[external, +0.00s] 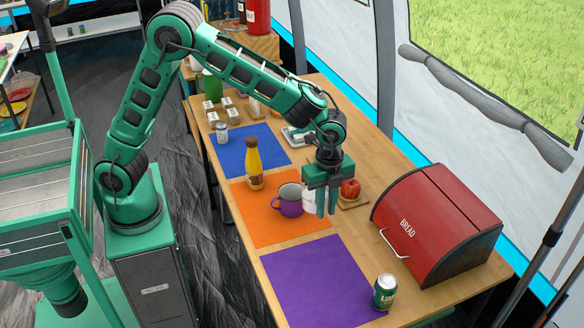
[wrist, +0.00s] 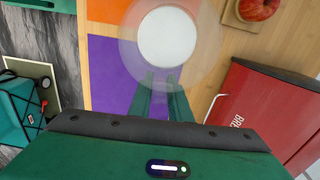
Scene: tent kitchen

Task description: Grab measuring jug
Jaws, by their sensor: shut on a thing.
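The measuring jug (external: 309,194) is a pale, see-through vessel with reddish marks, mostly hidden behind my gripper in the external view. In the wrist view the jug (wrist: 168,36) shows from above as a clear ring around a white round area. My gripper (external: 326,212) points down over the table. In the wrist view its fingers (wrist: 162,80) are close together at the near edge of the jug, shut on it. The exact part gripped, and whether the jug is off the table, I cannot tell.
A purple mug (external: 289,205) stands close left on the orange mat (external: 255,222). A yellow bottle (external: 254,165) is behind it. An apple (external: 350,188) on a small board and a red bread box (external: 435,220) are to the right.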

